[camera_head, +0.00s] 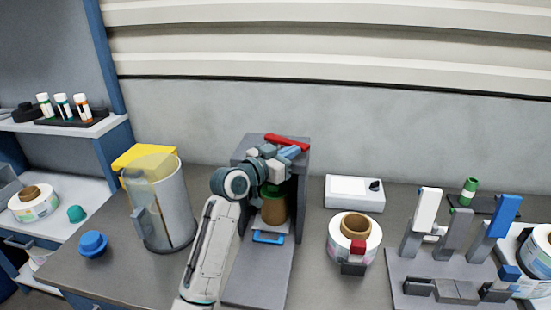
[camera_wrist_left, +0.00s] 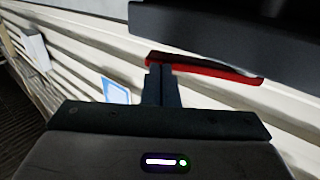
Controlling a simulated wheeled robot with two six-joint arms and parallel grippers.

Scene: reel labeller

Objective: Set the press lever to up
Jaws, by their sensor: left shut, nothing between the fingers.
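The press (camera_head: 297,215) is a dark grey box-shaped frame with an open front, standing on the counter. Its red lever (camera_head: 287,142) is a bar at the top of the press, lying close to level in the head view. My left gripper (camera_head: 291,153) is shut and empty, just in front of and below the lever. In the left wrist view, the closed fingertips (camera_wrist_left: 160,72) come up to the left part of the red lever (camera_wrist_left: 210,69); I cannot tell whether they touch it. The arm hides part of the press top. My right gripper is not in view.
A green-topped brown container (camera_head: 273,207) stands inside the press. A clear bin with a yellow lid (camera_head: 145,157) is to its left, a label reel (camera_head: 343,246) and a white box (camera_head: 354,193) to its right. A stand with upright levers (camera_head: 453,235) is farther right.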

